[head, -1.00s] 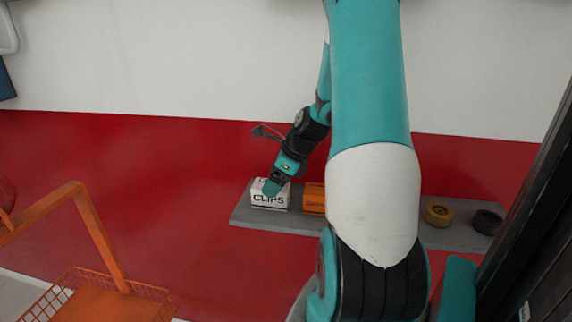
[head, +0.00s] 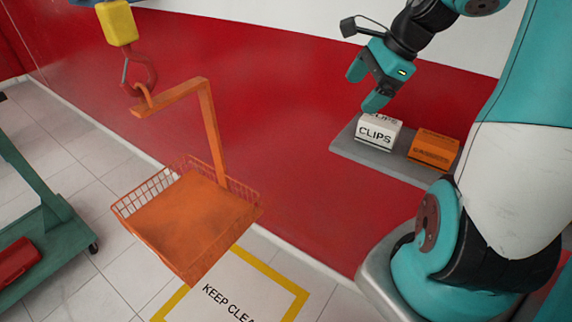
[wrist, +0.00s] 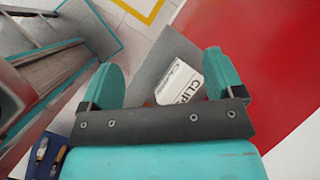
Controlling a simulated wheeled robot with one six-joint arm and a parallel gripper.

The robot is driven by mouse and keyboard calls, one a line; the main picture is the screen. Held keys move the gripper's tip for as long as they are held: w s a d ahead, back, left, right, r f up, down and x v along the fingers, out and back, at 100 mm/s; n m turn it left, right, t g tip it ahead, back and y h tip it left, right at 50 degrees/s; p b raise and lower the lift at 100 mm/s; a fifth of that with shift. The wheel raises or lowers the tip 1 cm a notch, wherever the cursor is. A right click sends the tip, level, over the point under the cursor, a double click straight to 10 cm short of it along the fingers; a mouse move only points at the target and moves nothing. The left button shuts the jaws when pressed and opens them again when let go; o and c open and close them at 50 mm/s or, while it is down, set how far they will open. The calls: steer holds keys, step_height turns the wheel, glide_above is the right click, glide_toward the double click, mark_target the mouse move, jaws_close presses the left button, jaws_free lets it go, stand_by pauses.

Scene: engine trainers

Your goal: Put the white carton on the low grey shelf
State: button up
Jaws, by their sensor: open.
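The white carton (head: 378,131), marked CLIPS, sits upright at the left end of the grey shelf (head: 347,146) on the red wall. My gripper (head: 366,87) is open and empty, just above and to the left of the carton in the head view, apart from it. In the wrist view the carton (wrist: 181,78) shows beyond and between the open teal fingers, nearer the right one, partly hidden by the gripper's dark bar. Bare grey shelf (wrist: 153,66) shows beside it.
An orange carton (head: 433,149) stands on the shelf just right of the white one. An orange basket (head: 195,215) hangs from a red hook (head: 142,75) at left. A green cart (head: 40,225) stands at far left. The floor has a yellow-edged marking.

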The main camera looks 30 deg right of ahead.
steer(key=s+a+r+n+g+y, duration=0.1)
steer(key=s+a+n, duration=0.1)
steer(key=a+n, duration=0.7)
steer(key=s+a+r+n+g, duration=0.1)
steer(key=s+a+n, duration=0.1)
steer(key=a+n, duration=0.65)
steer(key=s+a+n+g, duration=0.2)
steer(key=s+a+n, duration=0.7)
steer(key=a+n, duration=0.2)
steer(key=shift+s+n, duration=0.25)
steer(key=shift+n, duration=0.2)
